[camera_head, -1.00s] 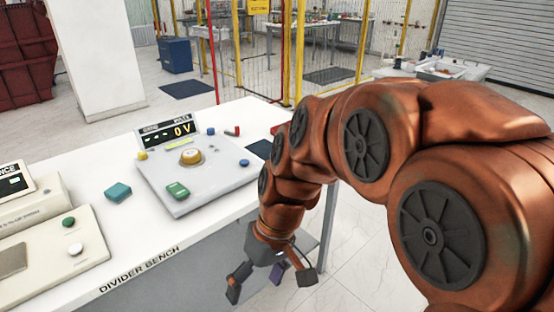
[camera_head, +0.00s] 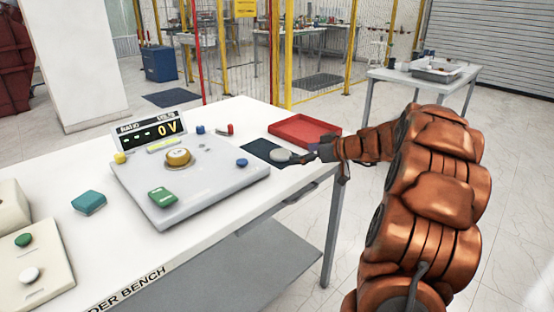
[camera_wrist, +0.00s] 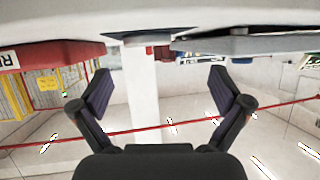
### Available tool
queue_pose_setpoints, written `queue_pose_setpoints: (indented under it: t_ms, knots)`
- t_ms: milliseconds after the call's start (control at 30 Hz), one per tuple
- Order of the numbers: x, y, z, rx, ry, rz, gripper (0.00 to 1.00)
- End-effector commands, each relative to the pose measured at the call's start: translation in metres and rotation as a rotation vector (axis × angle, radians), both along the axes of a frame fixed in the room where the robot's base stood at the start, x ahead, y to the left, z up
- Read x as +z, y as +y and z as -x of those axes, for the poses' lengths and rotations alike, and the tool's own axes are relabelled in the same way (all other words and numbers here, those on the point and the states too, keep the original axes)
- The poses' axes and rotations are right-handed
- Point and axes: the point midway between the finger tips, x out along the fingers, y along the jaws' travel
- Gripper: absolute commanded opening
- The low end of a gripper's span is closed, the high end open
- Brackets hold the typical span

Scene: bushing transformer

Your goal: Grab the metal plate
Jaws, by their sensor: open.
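A pale grey round disc, apparently the metal plate (camera_head: 281,155), lies on a dark blue mat (camera_head: 257,147) at the right end of the white bench. My gripper (camera_head: 312,156) is at the bench's right edge, just right of the disc, reaching in roughly level. In the wrist view my gripper (camera_wrist: 160,85) has its two dark fingers spread wide with nothing between them. A pale curved surface fills the top of the wrist view; I cannot tell whether it is the disc or the bench. In the head view I cannot tell whether a finger touches the disc.
A red tray (camera_head: 304,130) sits behind the mat; a red piece also shows in the wrist view (camera_wrist: 50,55). Floor right of the bench is clear.

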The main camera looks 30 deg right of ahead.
Motion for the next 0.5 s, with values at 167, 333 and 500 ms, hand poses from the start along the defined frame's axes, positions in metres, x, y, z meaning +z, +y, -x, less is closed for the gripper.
queue_pose_setpoints:
  t_ms: [167,333,500]
  knots:
    - [-0.003,-0.021,-0.004,-0.026,-0.039,0.027,1.0]
    - [-0.009,-0.014,-0.018,-0.023,-0.038,0.029,1.0]
    - [-0.013,-0.008,-0.028,-0.023,-0.038,0.026,1.0]
